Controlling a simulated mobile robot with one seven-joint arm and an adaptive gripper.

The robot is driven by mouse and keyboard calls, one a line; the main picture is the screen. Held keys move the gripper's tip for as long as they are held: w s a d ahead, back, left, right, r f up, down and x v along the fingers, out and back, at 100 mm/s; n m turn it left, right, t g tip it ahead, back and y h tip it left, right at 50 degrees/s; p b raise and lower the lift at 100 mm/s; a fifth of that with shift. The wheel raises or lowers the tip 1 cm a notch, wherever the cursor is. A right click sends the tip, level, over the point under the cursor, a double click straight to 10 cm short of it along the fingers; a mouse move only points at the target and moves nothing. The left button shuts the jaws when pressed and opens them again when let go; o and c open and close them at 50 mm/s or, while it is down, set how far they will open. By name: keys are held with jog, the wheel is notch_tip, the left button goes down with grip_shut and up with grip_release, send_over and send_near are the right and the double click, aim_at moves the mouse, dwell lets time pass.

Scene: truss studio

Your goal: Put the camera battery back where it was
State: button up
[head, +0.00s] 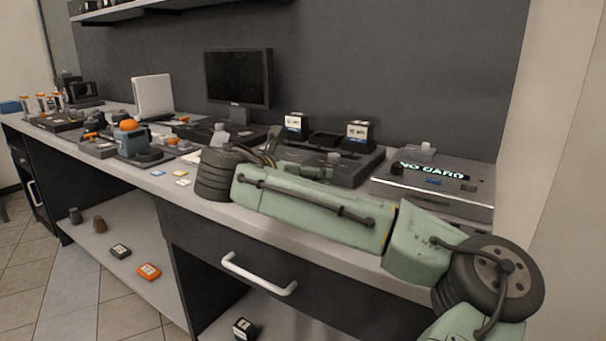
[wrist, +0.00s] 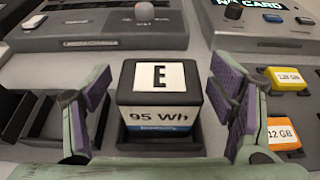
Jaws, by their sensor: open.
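A dark box-shaped camera battery (wrist: 160,100), with a white "E" label on top and "95 Wh" on its front, stands upright in a dark well in the wrist view. My gripper (wrist: 163,97) is open, with one purple-padded finger on each side of it and visible gaps between. In the head view my gripper (head: 268,148) is over the counter, partly hidden by my own arm. Two dark batteries with white labels (head: 296,121) (head: 359,131) stand on dark charging units (head: 350,170) there. I cannot tell which battery in the head view, if any, is the "E" one.
Empty dark slots (wrist: 50,118) lie left of the battery in the wrist view, and yellow and orange memory cards (wrist: 287,79) lie right. A grey device showing "NO CARD" (head: 435,185) sits at the counter's right. A monitor (head: 238,78) stands behind; a shelf (head: 125,245) below holds small items.

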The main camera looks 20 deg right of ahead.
jog(key=shift+r, duration=0.25)
jog(key=b+v, duration=0.1)
jog(key=v, duration=1.1)
